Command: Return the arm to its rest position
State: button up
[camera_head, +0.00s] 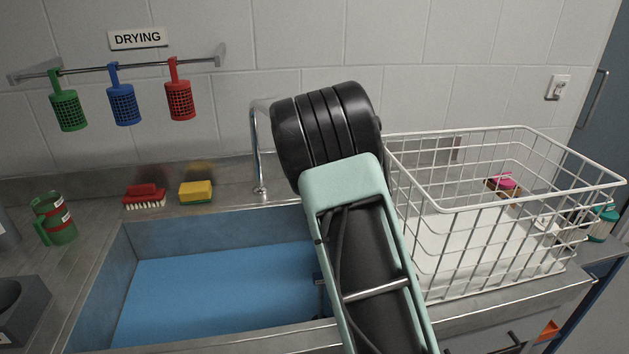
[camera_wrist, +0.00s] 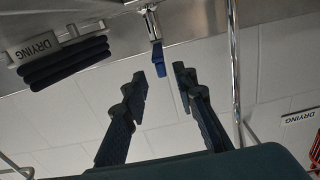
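My arm stretches over the sink in the head view, with a black joint and a pale green link in front. My gripper cannot be made out clearly there. In the wrist view my gripper (camera_wrist: 160,75) has its two dark fingers spread with a clear gap between the tips. Nothing shows clamped in it. A small blue piece (camera_wrist: 158,58) hangs from a metal fitting near the fingertips; whether it touches them I cannot tell.
The sink (camera_head: 215,292) has a blue bottom. A white wire basket (camera_head: 440,235) stands close right of my arm. A tap (camera_head: 256,155) rises behind the sink. Green (camera_head: 67,108), blue (camera_head: 123,103) and red (camera_head: 179,98) holders hang on a wall rail. A green mug (camera_head: 55,222) stands left.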

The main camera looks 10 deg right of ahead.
jog(key=shift+s, duration=0.9)
